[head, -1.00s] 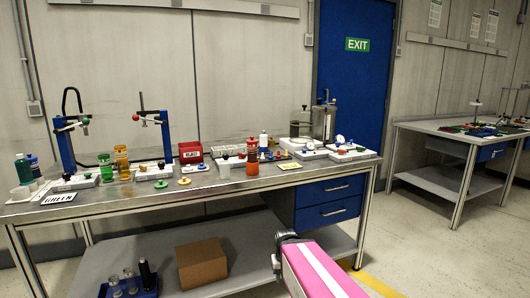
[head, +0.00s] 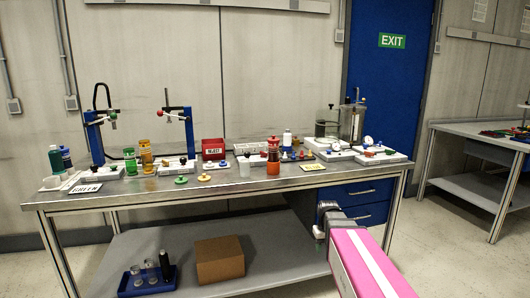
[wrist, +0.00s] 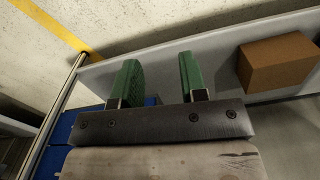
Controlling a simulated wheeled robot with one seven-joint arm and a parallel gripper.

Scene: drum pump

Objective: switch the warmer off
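Several small white devices with coloured knobs stand on the steel workbench (head: 230,191). I cannot tell for certain which one is the warmer. At the right end is a white unit (head: 380,156) with a red part and a round gauge beside it. Two blue stands (head: 94,140) with white bases are at the left. Switches are too small to read. My gripper (wrist: 160,62) shows in the wrist view with two green fingers spread apart and nothing between them. In the head view my pink arm is in front of the bench's right part, its dark end below the tabletop.
Orange (head: 273,158) and green (head: 130,162) bottles and a red box (head: 213,149) crowd the bench. A cardboard box (head: 219,260) and a blue tray (head: 147,280) sit on the lower shelf. Blue drawers (head: 366,203) are under the right end. Floor at right is clear.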

